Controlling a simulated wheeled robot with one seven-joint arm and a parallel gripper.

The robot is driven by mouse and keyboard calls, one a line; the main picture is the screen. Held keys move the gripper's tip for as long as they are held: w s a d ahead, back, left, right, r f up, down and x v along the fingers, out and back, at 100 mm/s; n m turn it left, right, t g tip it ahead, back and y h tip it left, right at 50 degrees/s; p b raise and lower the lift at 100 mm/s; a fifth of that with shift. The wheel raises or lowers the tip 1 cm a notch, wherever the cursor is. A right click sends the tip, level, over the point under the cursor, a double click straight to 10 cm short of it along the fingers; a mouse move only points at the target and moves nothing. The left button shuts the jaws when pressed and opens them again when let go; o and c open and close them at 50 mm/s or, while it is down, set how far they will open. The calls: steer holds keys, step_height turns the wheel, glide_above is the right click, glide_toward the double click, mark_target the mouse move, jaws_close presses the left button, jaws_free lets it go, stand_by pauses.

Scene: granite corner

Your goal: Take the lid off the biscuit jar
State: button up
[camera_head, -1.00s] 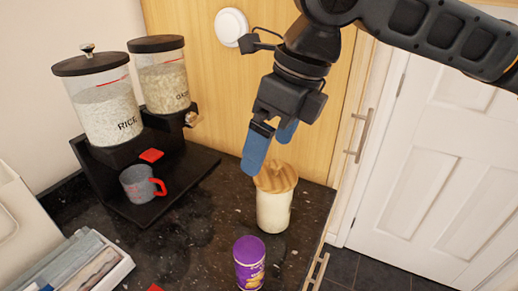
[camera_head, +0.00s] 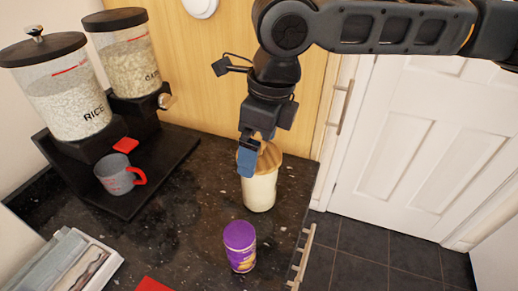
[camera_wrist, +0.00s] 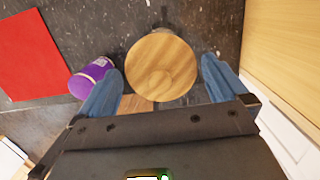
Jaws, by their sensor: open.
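The biscuit jar (camera_head: 259,192) is a cream cylinder standing upright on the dark granite counter. Its round wooden lid (camera_head: 270,157) is on top, and it also shows in the wrist view (camera_wrist: 161,68). My gripper (camera_head: 249,160) is open at the lid, partly covering it in the head view. In the wrist view its blue fingers (camera_wrist: 162,82) stand on either side of the lid, with gaps visible between finger and wood. Whether the fingertips are down at lid height is hard to tell.
A purple tub (camera_head: 240,246) stands in front of the jar. A rice and oats dispenser (camera_head: 68,97) with a grey cup (camera_head: 116,175) stands at left. A white tray (camera_head: 72,262) and a red item (camera_head: 154,284) lie near the front. The counter edge is right of the jar.

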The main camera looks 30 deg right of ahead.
steer(key=c, duration=0.8)
steer(key=shift+o, duration=0.2)
steer(key=shift+r, duration=0.15)
steer(key=shift+r, duration=0.25)
steer(key=r, duration=0.1)
steer(key=d+r+b, duration=0.1)
steer(key=r, duration=0.1)
steer(key=shift+r, duration=0.3)
steer(key=s+d+r+b, duration=0.1)
steer(key=s+d+r, duration=0.1)
steer(key=d+r, duration=0.4)
steer(key=d, duration=0.4)
steer(key=shift+s+r+b, duration=0.25)
steer(key=shift+r+b, duration=0.05)
